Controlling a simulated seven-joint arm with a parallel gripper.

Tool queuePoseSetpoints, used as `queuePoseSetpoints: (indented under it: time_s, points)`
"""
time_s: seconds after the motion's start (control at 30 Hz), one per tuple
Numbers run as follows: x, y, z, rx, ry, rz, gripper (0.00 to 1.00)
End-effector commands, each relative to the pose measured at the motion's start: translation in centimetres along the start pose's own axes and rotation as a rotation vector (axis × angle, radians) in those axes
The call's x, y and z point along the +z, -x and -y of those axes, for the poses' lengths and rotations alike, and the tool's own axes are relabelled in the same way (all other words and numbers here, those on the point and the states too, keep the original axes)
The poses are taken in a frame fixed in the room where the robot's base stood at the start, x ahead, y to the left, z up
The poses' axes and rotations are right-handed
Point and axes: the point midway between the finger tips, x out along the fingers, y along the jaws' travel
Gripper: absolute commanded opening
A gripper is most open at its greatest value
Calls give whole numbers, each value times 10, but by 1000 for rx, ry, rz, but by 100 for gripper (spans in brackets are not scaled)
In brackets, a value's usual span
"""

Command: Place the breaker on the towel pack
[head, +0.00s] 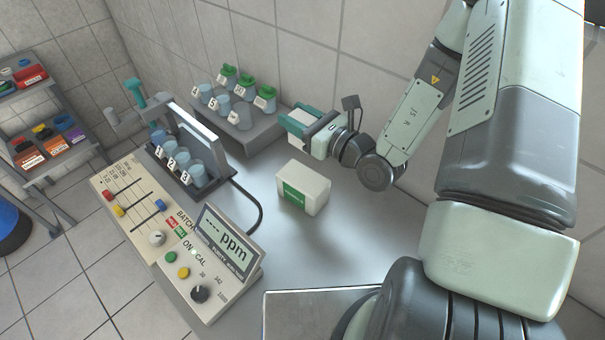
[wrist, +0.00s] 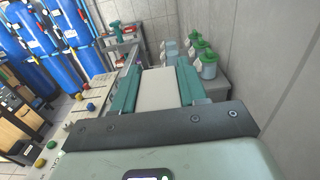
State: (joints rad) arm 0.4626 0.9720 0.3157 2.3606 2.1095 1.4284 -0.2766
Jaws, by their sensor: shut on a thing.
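My gripper (head: 303,124) has teal fingers and is shut on a pale, flat-faced block. The block (wrist: 158,88) fills the gap between the fingers in the wrist view, and no marking on it can be read, so I cannot tell for sure that it is the breaker. A white box with a green label (head: 304,187), which looks like the towel pack, sits on the grey bench. In the head view my gripper is beyond this box, near the wall, and apart from it. How high the block is held is hard to tell.
A grey rack (head: 236,131) with several labelled cups, some with green lids, stands by the wall. A tester panel with a ppm display (head: 229,246) and a stand of clear cups (head: 181,162) are at left. The bench (head: 372,232) is clear right of the box.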

Motion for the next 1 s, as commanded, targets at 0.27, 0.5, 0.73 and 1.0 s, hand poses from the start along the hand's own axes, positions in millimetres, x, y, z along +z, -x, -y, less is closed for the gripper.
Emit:
queuePoseSetpoints:
  time_s: [0.27, 0.5, 0.73, 1.0]
  points:
    - [2, 23, -18, -8, -6, -2, 8]
    - [-36, 23, -19, -7, -5, -1, 8]
    - [-64, 23, -19, -8, -6, -2, 8]
    - [-85, 23, -18, -7, -2, 0, 8]
